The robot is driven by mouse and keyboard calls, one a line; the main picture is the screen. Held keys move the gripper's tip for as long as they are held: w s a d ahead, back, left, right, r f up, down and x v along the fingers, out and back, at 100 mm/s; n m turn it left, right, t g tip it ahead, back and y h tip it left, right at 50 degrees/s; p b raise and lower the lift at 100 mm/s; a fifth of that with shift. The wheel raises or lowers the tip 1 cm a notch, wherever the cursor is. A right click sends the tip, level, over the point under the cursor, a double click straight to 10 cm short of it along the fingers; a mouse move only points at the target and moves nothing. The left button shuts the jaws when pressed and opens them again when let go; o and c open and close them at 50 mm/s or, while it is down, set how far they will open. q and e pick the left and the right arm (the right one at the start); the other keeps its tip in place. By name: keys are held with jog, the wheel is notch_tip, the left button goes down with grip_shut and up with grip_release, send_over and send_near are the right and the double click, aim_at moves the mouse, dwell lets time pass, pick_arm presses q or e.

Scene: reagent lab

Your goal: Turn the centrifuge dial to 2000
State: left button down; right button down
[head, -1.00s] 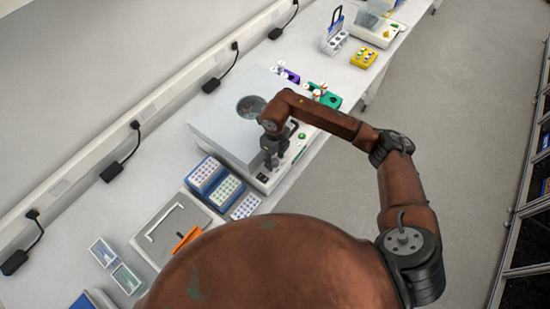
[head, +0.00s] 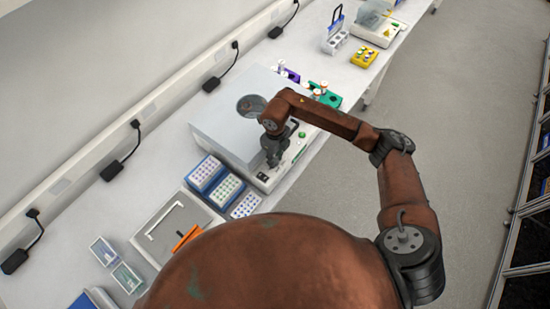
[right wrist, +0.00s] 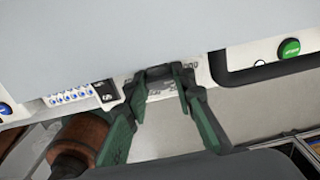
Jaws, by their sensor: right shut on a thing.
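The centrifuge (head: 224,121) is a light grey box with a round window in its lid, standing on the bench. Its white front panel (head: 264,176) faces the aisle, and in the right wrist view the panel (right wrist: 207,75) carries a green button (right wrist: 288,48) and a black switch (right wrist: 105,90). My right gripper (head: 273,162) is at this panel, shut on the dial. In the right wrist view its green fingers (right wrist: 162,88) close over the dial's place, and the dial itself is hidden. Printed scale figures beside the fingers are only partly readable. My left gripper is out of view.
Blue tube racks (head: 207,174) stand close to the left of the centrifuge. A green rack (head: 328,97) and a purple rack (head: 290,76) stand behind it. A yellow rack (head: 364,57) is farther along the bench. The aisle floor (head: 450,120) is clear.

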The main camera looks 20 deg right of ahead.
jog(key=m+b, duration=0.1)
jog(key=m, duration=0.1)
jog(key=shift+f+m, duration=0.1)
jog(key=shift+m, duration=0.3)
jog(key=m+b, duration=0.1)
jog(key=m, duration=0.1)
jog(key=shift+m, duration=0.3)
jog(key=m+b, duration=0.1)
jog(key=m, duration=0.2)
jog(key=shift+m+b, duration=0.35)
jog(key=shift+m, duration=1.35)
jog(key=c, duration=1.6)
grip_release()
